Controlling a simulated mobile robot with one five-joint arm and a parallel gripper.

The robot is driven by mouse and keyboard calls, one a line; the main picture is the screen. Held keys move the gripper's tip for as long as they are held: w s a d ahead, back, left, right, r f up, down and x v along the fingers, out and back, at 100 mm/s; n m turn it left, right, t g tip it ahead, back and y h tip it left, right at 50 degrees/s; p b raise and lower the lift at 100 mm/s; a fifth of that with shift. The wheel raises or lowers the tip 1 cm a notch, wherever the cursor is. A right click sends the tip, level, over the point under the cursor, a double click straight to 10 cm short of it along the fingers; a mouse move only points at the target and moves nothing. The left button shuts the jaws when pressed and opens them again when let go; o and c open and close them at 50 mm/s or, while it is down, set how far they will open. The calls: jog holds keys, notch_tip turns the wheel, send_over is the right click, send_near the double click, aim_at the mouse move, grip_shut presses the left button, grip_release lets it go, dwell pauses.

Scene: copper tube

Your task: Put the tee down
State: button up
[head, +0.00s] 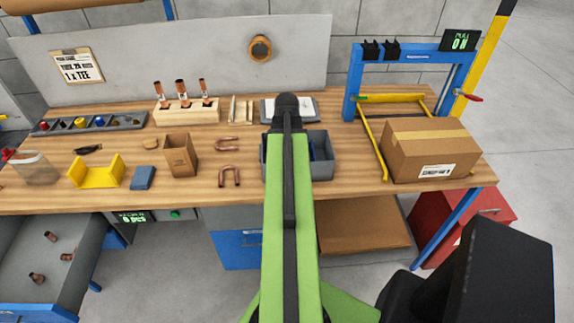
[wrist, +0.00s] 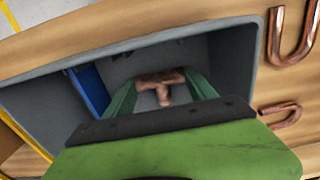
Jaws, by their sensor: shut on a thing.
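A copper tee (wrist: 163,80) shows in the wrist view between the two green fingers of my gripper (wrist: 162,92). The gripper is shut on it. The tee is at the mouth of or inside a grey bin (wrist: 235,62); I cannot tell whether it touches the bin floor. A blue divider (wrist: 90,88) stands in the bin to the left of the fingers. In the head view the bin (head: 322,165) sits on the workbench, partly hidden by my green arm. The tee and fingers are hidden there.
Copper U-bends (head: 230,177) lie left of the bin. A cardboard holder (head: 180,155) stands farther left. A taped carton (head: 428,150) and a blue frame (head: 352,85) stand on the right. Copper fittings (head: 37,278) lie in an open drawer at lower left.

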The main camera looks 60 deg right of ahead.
jog(key=o, duration=1.3)
jog(key=shift+o, duration=0.2)
notch_tip(320, 180, up, 12)
jog(key=p, duration=1.2)
jog(key=shift+w+r, duration=0.1)
